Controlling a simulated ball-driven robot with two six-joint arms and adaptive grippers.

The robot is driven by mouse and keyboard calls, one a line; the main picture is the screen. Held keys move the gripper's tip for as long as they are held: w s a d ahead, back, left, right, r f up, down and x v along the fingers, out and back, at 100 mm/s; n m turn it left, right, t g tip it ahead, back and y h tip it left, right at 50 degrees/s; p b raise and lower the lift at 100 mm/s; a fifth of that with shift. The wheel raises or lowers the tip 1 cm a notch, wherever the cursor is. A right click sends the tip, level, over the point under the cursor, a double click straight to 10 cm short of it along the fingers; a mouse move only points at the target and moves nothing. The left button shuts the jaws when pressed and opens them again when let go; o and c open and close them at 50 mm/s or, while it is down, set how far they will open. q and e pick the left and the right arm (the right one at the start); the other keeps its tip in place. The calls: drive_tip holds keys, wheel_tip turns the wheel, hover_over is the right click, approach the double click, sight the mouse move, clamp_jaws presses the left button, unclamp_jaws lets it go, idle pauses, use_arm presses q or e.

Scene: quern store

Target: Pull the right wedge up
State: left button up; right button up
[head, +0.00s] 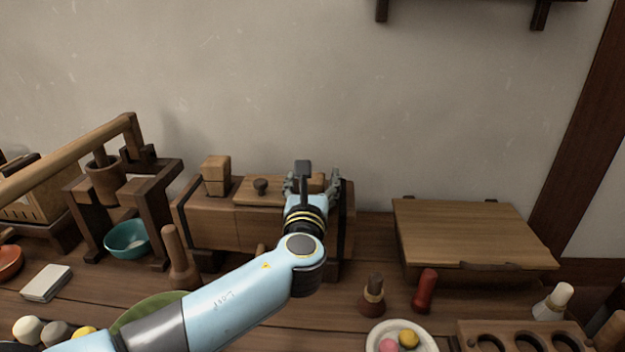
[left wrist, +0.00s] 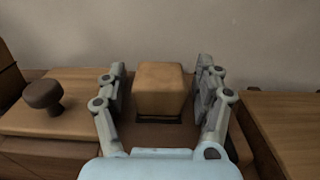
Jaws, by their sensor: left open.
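The right wedge (left wrist: 162,88) is a light wooden block. It stands in a dark slot in the top of a wooden press box (head: 215,228). My left gripper (head: 312,181) is over the right end of the box, open, with one finger on each side of the wedge. In the left wrist view, the gripper (left wrist: 161,95) shows a narrow gap on both sides of the block. In the head view the wedge is mostly hidden behind the gripper and wrist. The left wedge (head: 215,174) stands upright at the box's left end. My right gripper is out of view.
A lid with a dark round knob (head: 261,186) lies between the wedges; the knob also shows in the left wrist view (left wrist: 43,95). A wooden board (head: 470,232) is to the right. A lever frame (head: 150,205) and teal bowl (head: 126,239) are left. The wall is close behind.

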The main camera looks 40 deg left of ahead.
use_arm(q)
drive_tip(key=shift+w+a, duration=0.15)
clamp_jaws()
idle(0.4)
